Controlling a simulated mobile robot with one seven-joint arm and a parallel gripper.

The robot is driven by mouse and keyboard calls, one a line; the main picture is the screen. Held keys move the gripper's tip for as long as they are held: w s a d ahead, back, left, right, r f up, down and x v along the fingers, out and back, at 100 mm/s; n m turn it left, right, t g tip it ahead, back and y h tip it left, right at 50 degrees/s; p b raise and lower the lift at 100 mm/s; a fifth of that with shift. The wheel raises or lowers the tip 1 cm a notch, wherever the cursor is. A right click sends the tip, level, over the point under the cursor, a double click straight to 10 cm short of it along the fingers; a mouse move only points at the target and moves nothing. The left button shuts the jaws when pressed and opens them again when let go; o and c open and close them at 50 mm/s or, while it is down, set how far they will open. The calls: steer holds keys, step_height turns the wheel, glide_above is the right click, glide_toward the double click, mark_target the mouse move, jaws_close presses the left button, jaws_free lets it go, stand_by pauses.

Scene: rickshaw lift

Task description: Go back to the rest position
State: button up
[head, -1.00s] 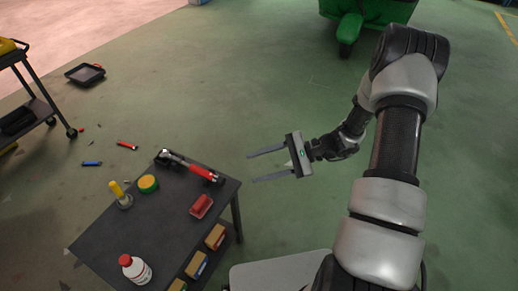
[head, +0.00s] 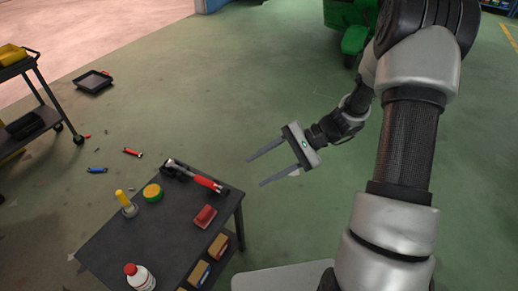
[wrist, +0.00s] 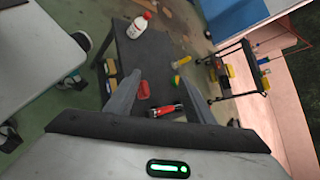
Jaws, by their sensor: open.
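My gripper (head: 256,171) is open and empty in the head view. Its two long fingers point left, in the air to the right of the dark table (head: 120,235), apart from it. My arm reaches down the right side of the head view. In the wrist view my gripper (wrist: 160,100) shows its two fingers spread, with the table (wrist: 147,55) and its items beyond them.
On the table are a red-handled tool (head: 195,177), a yellow-green round item (head: 152,192), a yellow-handled tool (head: 125,202), a red item (head: 205,216) and a white bottle (head: 140,277). A cart (head: 40,90) stands left. Open floor lies behind.

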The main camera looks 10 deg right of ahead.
steer(key=shift+r, duration=0.1)
steer(key=s+d+r+n+t+h+p, duration=0.1)
steer(key=s+r+n+t+h+p, duration=0.1)
steer(key=r, duration=0.9)
steer(key=s+d+r+n+t+h+p, duration=0.2)
steer(key=s+r+n+h+p, duration=0.2)
steer(key=s+r, duration=0.5)
steer(key=s+d+r+n+t+h+p, duration=0.1)
steer(key=s+r+h+p, duration=0.4)
steer(key=r, duration=0.9)
steer(key=shift+s+d+n+t+h+p, duration=0.2)
steer(key=shift+d+n+t+h+p, duration=0.25)
steer(key=shift+n, duration=0.75)
steer(key=shift+r, duration=0.1)
